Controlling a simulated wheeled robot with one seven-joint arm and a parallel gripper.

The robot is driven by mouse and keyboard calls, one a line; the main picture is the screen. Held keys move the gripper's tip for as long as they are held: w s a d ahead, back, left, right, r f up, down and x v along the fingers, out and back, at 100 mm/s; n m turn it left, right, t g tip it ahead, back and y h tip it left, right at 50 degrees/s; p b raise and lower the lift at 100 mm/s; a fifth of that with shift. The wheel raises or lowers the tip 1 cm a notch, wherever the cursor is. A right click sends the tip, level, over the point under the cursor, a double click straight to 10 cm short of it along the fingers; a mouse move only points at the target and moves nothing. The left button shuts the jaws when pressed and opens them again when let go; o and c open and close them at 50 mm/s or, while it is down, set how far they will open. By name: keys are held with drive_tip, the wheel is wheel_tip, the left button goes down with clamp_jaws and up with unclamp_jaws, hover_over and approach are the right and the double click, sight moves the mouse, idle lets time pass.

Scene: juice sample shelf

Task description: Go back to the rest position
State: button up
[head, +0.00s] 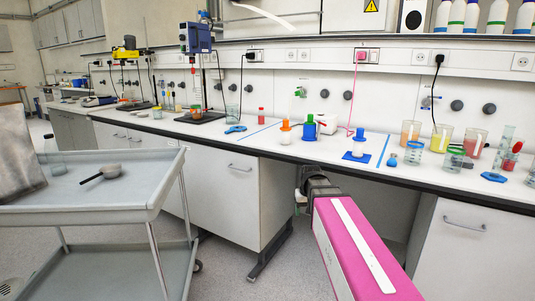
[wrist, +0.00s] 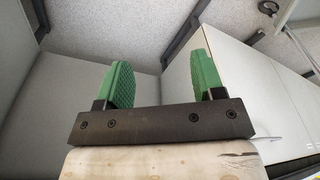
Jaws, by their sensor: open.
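My gripper (wrist: 163,82) is open in the wrist view, with two green pads apart and nothing between them. It faces the floor and the white cabinet fronts. In the head view my pink arm reaches forward from the lower right, its end below the front edge of the lab bench (head: 280,156). The fingertips are hard to make out there. No object is in contact with the gripper in the wrist view.
White cabinets (head: 235,200) stand close beside my arm. Open floor lies between cart and bench.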

drive_tip(key=s+d+f+m+g, duration=0.1)
drive_tip(key=s+d+f, duration=0.2)
drive_tip(key=s+f, duration=1)
wheel_tip(320, 180, down, 2)
drive_tip(key=shift+s+d+f+g, duration=0.15)
drive_tip(key=shift+s+g, duration=0.1)
drive_tip(key=shift+g, duration=0.05)
